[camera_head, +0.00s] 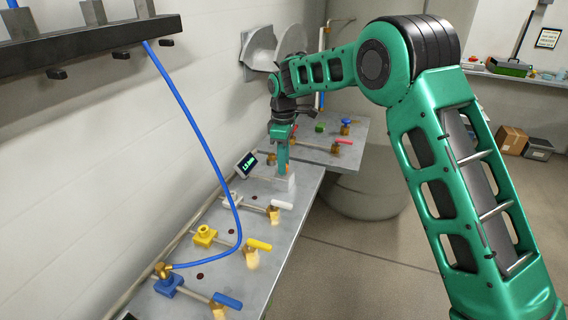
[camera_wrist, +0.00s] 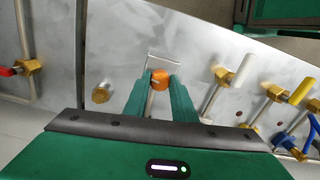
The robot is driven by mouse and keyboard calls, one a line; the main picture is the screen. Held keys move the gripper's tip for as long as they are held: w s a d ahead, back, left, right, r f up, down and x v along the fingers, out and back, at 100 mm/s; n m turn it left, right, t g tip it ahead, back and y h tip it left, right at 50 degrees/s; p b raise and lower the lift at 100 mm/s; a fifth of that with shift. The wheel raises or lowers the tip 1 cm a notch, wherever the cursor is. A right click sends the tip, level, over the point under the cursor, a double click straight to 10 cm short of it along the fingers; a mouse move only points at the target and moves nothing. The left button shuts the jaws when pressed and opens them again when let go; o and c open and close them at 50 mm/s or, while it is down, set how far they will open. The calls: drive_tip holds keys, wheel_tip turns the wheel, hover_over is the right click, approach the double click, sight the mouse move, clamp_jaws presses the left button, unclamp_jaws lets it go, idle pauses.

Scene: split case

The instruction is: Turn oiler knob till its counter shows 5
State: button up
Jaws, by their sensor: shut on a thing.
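The oiler knob, an orange knob (camera_wrist: 160,76), sits between the two green fingertips of my gripper (camera_wrist: 160,86) in the wrist view. The fingers are shut on it from both sides. In the head view my gripper (camera_head: 283,158) points down at the metal bench, and a little orange shows at its tip. A small dark display (camera_head: 246,164) with green characters stands to the left of my gripper. Its reading is too small to make out surely, and it is not visible in the wrist view.
The grey bench (camera_head: 262,245) runs along the wall. Nearer me are a white-handled valve (camera_head: 280,205), a yellow-handled valve (camera_head: 258,245), and a blue-handled valve (camera_head: 227,300). A blue hose (camera_head: 205,130) hangs down to a brass fitting. A red-handled valve (camera_head: 343,141) lies beyond my gripper.

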drive_tip(key=m, duration=0.7)
drive_tip(key=shift+w+r, duration=0.1)
drive_tip(key=shift+w, duration=0.1)
drive_tip(key=m, duration=0.6)
drive_tip(key=shift+m, duration=0.3)
drive_tip(key=o, duration=1.1)
drive_tip(key=shift+c, duration=0.2)
drive_tip(key=shift+s, duration=0.1)
wheel_tip(320, 180, up, 11)
